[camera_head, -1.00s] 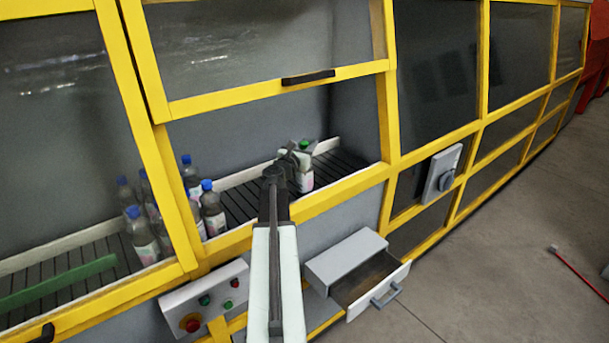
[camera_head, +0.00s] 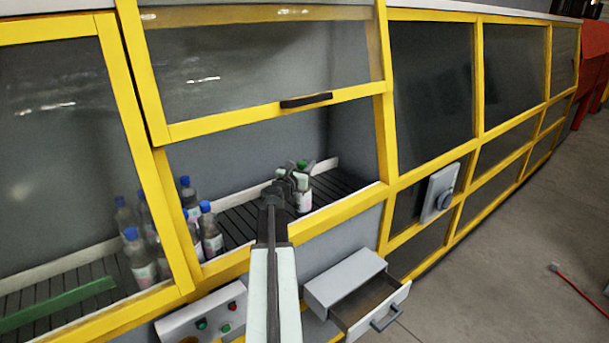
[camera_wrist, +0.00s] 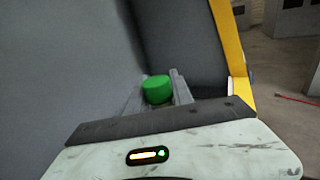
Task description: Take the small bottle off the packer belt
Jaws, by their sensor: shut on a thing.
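The small bottle (camera_head: 304,198) has a green cap and a pale label. It stands upright on the dark slatted packer belt (camera_head: 240,221), behind the raised yellow-framed door. My gripper (camera_head: 299,172) reaches through the opening and is shut on the bottle near its top. In the wrist view the green cap (camera_wrist: 157,89) sits between the two grey fingers; the rest of the bottle is hidden below. In the head view the fingers cover part of the bottle, and I cannot tell whether its base touches the belt.
Several blue-capped bottles (camera_head: 209,233) stand on the belt to the left, partly behind a yellow post. The raised door (camera_head: 290,107) hangs above my arm. A yellow sill (camera_head: 335,213) runs below the opening. An open drawer (camera_head: 352,284) and a button panel (camera_head: 205,315) stick out in front.

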